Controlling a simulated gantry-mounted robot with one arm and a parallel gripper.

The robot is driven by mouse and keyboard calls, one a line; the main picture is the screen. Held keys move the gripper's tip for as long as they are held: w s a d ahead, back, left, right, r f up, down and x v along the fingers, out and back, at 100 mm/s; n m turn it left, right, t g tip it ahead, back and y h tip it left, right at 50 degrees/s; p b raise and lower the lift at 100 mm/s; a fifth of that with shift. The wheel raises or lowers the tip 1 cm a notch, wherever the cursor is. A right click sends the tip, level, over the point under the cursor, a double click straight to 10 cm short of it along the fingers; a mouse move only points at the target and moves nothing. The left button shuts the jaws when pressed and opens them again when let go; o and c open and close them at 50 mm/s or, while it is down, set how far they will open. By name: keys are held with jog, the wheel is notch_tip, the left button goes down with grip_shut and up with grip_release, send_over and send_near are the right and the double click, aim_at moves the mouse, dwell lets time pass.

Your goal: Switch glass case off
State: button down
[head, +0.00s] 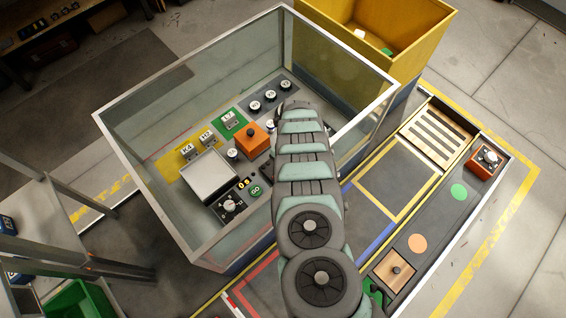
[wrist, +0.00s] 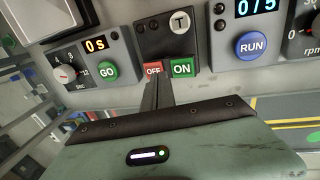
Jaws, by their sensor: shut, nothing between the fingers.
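The glass case (head: 190,60) is a box with clear walls, a pale rim and an open top in the head view. My arm reaches down over it and hides my gripper there. In the wrist view, my gripper (wrist: 157,82) is shut and empty. Its fingertips are at the lower edge of the red OFF button (wrist: 152,69) and partly cover it. I cannot tell whether they touch it or press it in. The green ON button (wrist: 182,68) is just to the right. Both sit on a dark panel (wrist: 152,42) under a round T mark.
Left of the panel is a unit with a GO button (wrist: 107,71) and a 0 s display. Right of it is a blue RUN button (wrist: 251,45) with a 0/5 display. A yellow bin (head: 345,38) stands behind the case.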

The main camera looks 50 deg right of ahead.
notch_tip(320, 180, up, 11)
jog(key=a+p, duration=0.2)
jog(key=p, duration=0.2)
jog(key=shift+w+a+r, duration=0.2)
